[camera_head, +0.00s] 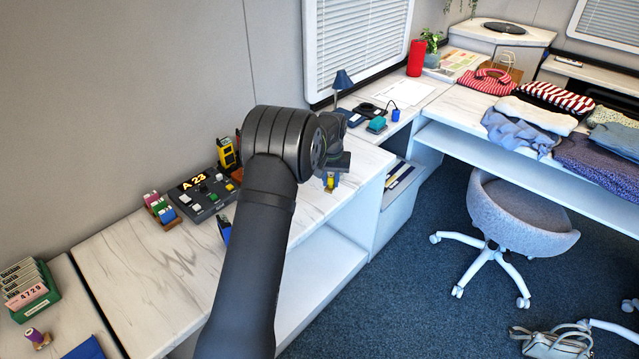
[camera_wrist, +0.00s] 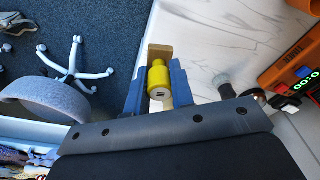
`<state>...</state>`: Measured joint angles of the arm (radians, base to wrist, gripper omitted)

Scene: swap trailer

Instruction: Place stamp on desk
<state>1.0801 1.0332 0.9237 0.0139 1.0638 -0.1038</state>
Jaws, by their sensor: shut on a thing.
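My gripper (camera_head: 331,180) is shut on a stamp with a yellow handle (camera_wrist: 159,80) and a wooden block (camera_wrist: 160,51). In the wrist view its blue fingers (camera_wrist: 159,88) stand on both sides of the yellow handle. In the head view the yellow of the stamp (camera_head: 330,184) shows just below my wrist, over the white marbled desk (camera_head: 317,203) near its front edge. I cannot tell whether the stamp touches the desk. The desk also shows in the wrist view (camera_wrist: 200,45).
A dark console reading A 23 (camera_head: 203,190), colored blocks in a holder (camera_head: 160,209) and a yellow device (camera_head: 226,153) stand left of my arm. A purple-handled stamp (camera_head: 34,335) stands at far left beside a green card box (camera_head: 33,297). A grey chair (camera_head: 515,220) stands right.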

